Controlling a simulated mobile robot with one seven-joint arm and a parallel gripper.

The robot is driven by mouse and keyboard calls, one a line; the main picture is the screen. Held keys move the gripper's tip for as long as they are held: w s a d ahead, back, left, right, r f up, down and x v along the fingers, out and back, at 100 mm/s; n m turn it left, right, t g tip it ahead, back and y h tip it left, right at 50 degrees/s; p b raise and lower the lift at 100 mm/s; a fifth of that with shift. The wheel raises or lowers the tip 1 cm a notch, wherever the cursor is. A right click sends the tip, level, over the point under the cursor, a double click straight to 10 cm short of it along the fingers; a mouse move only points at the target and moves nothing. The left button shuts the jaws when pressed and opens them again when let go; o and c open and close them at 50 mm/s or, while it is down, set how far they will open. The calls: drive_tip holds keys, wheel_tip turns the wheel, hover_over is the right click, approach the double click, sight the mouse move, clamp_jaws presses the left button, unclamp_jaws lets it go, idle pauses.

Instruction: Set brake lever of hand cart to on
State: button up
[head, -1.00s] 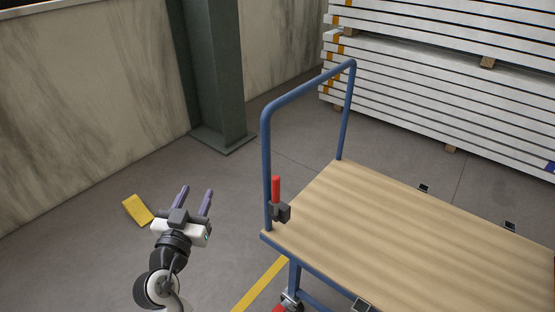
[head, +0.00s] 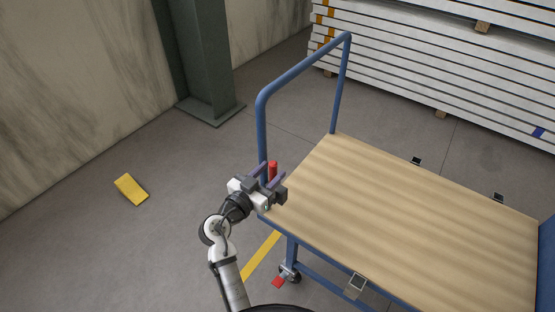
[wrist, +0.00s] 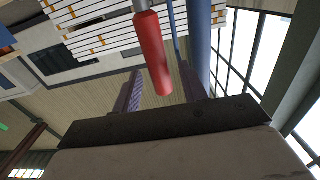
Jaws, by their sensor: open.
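The hand cart (head: 400,215) has a flat wooden deck and a blue tube handle (head: 297,70). Its brake lever, a red upright grip (head: 272,170), stands at the near left corner beside the handle's near post. My gripper (head: 273,173) is open at the lever, with a finger on each side of the red grip in the head view. In the wrist view, the red grip (wrist: 152,52) also shows between the two fingers (wrist: 157,92). I cannot tell whether either finger touches it. My gripper partly hides the lever's base and black mount.
The blue near post stands close beside my gripper. A yellow block (head: 131,189) lies on the floor to the left. A green-grey column (head: 202,65) stands by the wall, and stacked white panels (head: 430,70) stand behind the cart. The floor left of the cart is mostly clear.

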drive_tip(key=shift+p+x, duration=0.45)
drive_tip(key=shift+x, duration=1.55)
clamp_jaws()
